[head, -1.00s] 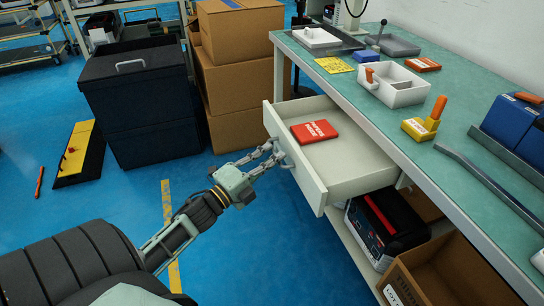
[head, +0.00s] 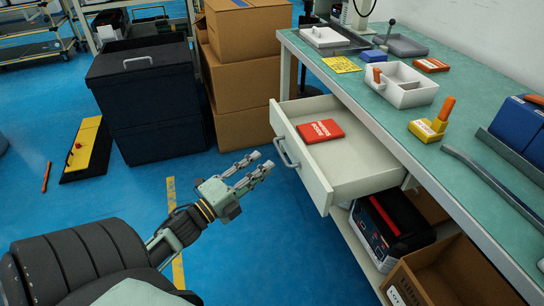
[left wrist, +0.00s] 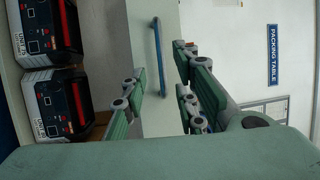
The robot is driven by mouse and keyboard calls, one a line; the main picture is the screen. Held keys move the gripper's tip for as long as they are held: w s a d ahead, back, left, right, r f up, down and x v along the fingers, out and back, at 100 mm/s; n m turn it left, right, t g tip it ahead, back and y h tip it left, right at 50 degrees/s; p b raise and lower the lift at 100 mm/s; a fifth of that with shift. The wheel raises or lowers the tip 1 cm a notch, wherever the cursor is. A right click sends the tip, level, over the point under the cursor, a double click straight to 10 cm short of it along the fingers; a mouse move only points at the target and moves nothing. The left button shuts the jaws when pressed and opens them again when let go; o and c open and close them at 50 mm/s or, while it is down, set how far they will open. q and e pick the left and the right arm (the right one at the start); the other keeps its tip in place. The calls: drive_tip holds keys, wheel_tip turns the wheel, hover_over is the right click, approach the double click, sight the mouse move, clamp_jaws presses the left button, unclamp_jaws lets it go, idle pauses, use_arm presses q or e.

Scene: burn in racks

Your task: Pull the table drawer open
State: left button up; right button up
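The table drawer (head: 346,178) stands pulled out from under the green-topped table (head: 395,125), with a red booklet (head: 320,131) lying inside. Its bar handle (head: 286,153) is on the pale front panel; in the left wrist view the handle (left wrist: 158,55) shows as a blue bar. My left gripper (head: 260,163) is just left of the handle and apart from it, its fingers spread with nothing between them. In the left wrist view the two fingers (left wrist: 160,66) stand apart on either side of the handle's line. My right gripper is out of view.
Dark stacked bins (head: 145,100) and cardboard boxes (head: 243,75) stand behind the drawer. A red-black device (head: 388,225) and an open carton (head: 450,270) sit on the shelf below.

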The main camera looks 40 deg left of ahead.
use_arm(q)
drive_tip(key=v, duration=0.5)
drive_tip(key=shift+s, duration=0.4)
drive_tip(key=shift+w+f, duration=0.1)
